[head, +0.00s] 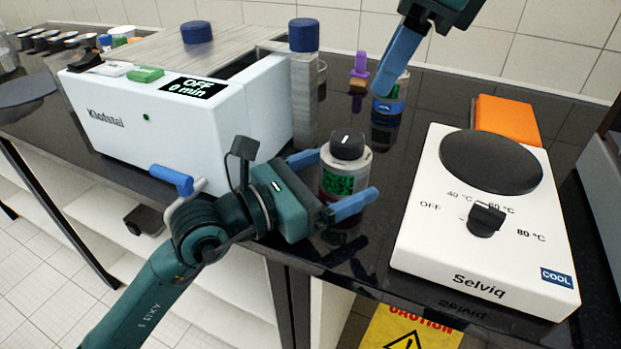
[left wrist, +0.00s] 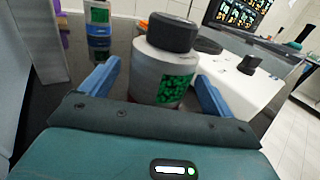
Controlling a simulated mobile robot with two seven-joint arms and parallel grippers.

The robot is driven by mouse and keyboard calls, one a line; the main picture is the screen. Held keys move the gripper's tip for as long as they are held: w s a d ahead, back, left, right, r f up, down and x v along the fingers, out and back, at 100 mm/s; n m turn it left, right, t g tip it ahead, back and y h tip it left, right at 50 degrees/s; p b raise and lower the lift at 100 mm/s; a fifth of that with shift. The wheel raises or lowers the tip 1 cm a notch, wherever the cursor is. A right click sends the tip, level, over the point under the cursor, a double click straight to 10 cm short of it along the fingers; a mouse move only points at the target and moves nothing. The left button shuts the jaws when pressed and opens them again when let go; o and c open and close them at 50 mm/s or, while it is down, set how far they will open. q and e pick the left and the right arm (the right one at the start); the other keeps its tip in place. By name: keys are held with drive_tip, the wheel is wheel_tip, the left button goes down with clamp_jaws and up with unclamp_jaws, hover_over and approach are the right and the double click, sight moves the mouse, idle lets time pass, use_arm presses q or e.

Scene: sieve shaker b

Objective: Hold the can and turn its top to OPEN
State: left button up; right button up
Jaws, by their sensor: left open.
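The can (head: 345,178) stands upright on the black counter, pale grey with a green-patterned label and a black round top (head: 347,144). A short white mark shows on the top. The can also shows in the left wrist view (left wrist: 157,75). My left gripper (head: 328,180) is open, with a blue finger on either side of the can; gaps show in the left wrist view (left wrist: 155,88). My right gripper (head: 387,88) hangs from the upper edge, beyond the can and above it. Only one blue finger shows clearly, overlapping a small blue-labelled bottle (head: 392,103).
A white Klotstal machine (head: 170,125) showing OFF stands left of the can. A white Selviq hotplate (head: 420,235) stands right. An orange block (head: 507,118) and a purple-topped item (head: 358,72) are behind. The counter's front edge is close to the can.

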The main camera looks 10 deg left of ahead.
sight(348, 135)
use_arm(q)
drive_tip(key=shift+x, duration=1.05)
drive_tip(key=shift+c, duration=0.5)
drive_tip(key=c, duration=1.3)
use_arm(e)
drive_tip(key=shift+o, duration=0.2)
drive_tip(key=o, duration=0.3)
drive_tip(key=shift+w+a+r+n+h, duration=0.15)
drive_tip(key=shift+a+r+n+h, duration=0.05)
drive_tip(key=shift+a+n+h, duration=0.15)
drive_tip(key=shift+o, duration=1.2)
drive_tip(key=a+r+n+h, duration=0.1)
drive_tip(key=a+n+h, duration=0.1)
drive_tip(key=n, duration=0.1)
drive_tip(key=shift+w+a+r, duration=0.25)
drive_tip(key=shift+w+r, duration=0.05)
drive_tip(key=shift+r, duration=0.05)
drive_tip(key=shift+n+g+h, duration=0.3)
drive_tip(key=shift+n+h, duration=0.35)
drive_tip(key=f, duration=0.7)
drive_tip(key=a+f, duration=0.1)
drive_tip(key=f, duration=0.3)
drive_tip(key=shift+s+f, duration=0.1)
